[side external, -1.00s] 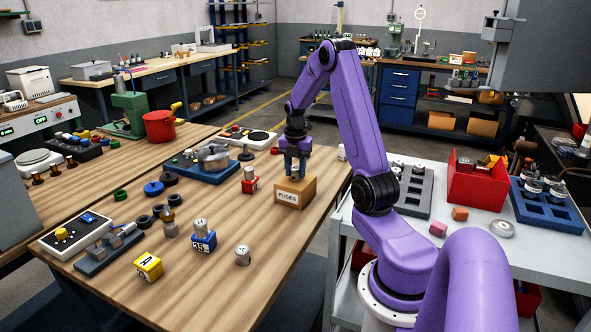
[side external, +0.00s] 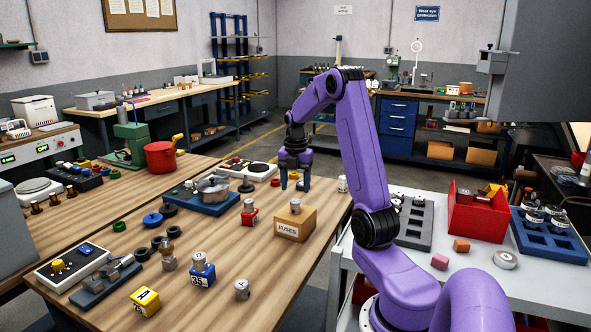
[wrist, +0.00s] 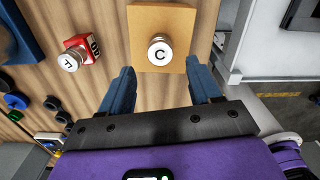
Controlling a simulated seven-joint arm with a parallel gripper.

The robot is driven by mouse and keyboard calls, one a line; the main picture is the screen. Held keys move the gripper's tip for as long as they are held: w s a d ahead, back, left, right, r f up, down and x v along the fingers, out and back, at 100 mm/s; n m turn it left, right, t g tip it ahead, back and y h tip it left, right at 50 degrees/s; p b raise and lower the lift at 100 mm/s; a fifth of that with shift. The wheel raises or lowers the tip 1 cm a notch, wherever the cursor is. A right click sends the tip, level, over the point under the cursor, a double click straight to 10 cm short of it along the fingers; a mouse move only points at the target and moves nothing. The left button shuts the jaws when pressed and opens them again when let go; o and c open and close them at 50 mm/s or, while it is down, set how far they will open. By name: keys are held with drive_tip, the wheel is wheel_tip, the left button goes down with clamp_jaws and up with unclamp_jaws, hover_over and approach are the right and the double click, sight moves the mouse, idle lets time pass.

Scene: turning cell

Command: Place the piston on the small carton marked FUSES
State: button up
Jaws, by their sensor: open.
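The small carton marked FUSES (side external: 290,226) stands on the wooden table near its right edge. A metal piston (side external: 295,206) stands upright on top of the carton. In the wrist view the piston (wrist: 160,52) shows a white top marked C, near the middle of the carton's top (wrist: 142,22). My gripper (side external: 295,187) is open and empty, behind and above the carton in the side view. In the wrist view its fingers (wrist: 163,85) are spread apart and clear of the piston.
A red block with a piston (side external: 249,213) stands left of the carton. A blue block (side external: 202,274), a yellow block (side external: 145,302) and a loose piston (side external: 242,290) stand nearer the front. A grey cart with a red bin (side external: 479,216) is to the right.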

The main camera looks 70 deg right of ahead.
sight(296, 201)
wheel_tip(296, 201, up, 5)
drive_tip(key=a+m, duration=0.3)
drive_tip(key=a, duration=2.5)
drive_tip(key=s+a+f+m, duration=0.1)
drive_tip(key=s+a, duration=0.4)
drive_tip(key=s, duration=0.5)
drive_tip(key=s+a+f+m, duration=0.2)
drive_tip(key=s+a, duration=0.4)
drive_tip(key=s, duration=0.5)
drive_tip(key=shift+a+f+m, duration=0.15)
drive_tip(key=shift+f+m, duration=0.05)
drive_tip(key=shift+m, duration=0.4)
